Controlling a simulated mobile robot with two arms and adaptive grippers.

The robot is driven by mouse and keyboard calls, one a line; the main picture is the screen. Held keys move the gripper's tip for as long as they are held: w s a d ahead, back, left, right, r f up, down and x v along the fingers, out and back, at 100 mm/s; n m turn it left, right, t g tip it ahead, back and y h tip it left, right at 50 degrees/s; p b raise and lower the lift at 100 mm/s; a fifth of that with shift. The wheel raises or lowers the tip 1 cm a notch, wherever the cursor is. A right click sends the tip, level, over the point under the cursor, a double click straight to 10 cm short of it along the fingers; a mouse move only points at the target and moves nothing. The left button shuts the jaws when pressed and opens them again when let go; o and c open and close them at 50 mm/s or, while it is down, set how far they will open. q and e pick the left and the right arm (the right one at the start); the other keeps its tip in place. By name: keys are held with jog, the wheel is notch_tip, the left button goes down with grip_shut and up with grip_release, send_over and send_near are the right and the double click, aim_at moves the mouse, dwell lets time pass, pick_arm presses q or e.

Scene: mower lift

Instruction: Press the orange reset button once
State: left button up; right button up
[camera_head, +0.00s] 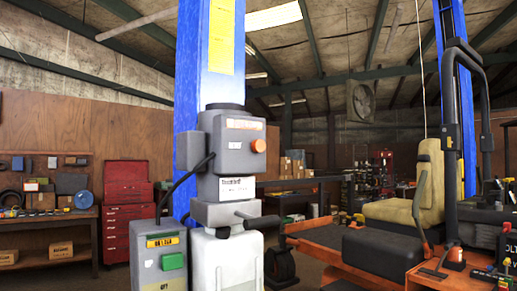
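The orange reset button (258,145) is a small round knob on the right of the front face of a grey control box (232,140). The box is fixed to a blue lift column (187,90) near the picture's middle. An orange and white label is above the button and a white label below it. Nothing covers the button. Neither of my grippers shows in the head view.
Below the box stand a white tank (226,262) and a grey box with a green button (173,260). An orange mower with a tan seat (425,185) stands at right. A red tool cabinet (125,205) and a workbench (50,217) are at left.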

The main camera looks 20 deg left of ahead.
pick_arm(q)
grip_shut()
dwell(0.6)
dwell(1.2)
